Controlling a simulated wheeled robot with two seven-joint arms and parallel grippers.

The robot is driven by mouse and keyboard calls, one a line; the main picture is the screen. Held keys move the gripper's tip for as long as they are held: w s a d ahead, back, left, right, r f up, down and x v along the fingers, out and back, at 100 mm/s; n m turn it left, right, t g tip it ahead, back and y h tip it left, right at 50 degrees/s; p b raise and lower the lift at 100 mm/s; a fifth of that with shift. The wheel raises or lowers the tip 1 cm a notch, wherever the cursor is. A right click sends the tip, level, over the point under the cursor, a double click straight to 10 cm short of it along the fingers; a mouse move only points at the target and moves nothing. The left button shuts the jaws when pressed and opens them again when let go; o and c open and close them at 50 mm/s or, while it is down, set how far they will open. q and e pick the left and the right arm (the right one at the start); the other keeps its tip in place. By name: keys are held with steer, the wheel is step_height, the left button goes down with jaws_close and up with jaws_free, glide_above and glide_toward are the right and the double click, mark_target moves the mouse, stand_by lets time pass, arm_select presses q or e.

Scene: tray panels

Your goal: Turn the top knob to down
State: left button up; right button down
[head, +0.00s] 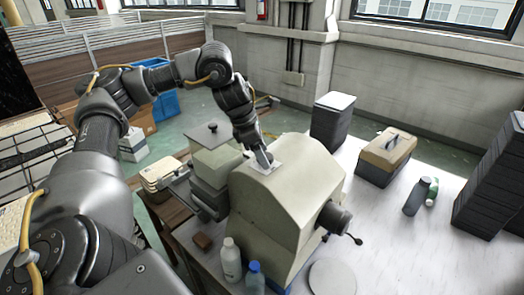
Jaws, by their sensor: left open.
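A beige machine housing (290,205) with a sloped top stands on the white table. A small pale plate (274,170) is set in its upper left face. My left gripper (264,160) reaches down from above to this plate, its fingers open and pointing at it. Any knob on the plate is hidden or too small to make out, so I cannot tell its position or whether the fingers touch it. A dark round fitting with a lever (336,219) sticks out of the housing's right side. My right gripper is not in view.
A grey-green box with a small dark handle (212,136) stands left of the housing. Bottles (231,262) and a round pale disc (332,277) are in front. A dark bin (332,120), a tan case (386,152) and dark stacked trays (490,190) stand right.

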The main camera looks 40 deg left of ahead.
arm_select(q)
steer(key=c, duration=1)
steer(key=shift+o, duration=0.2)
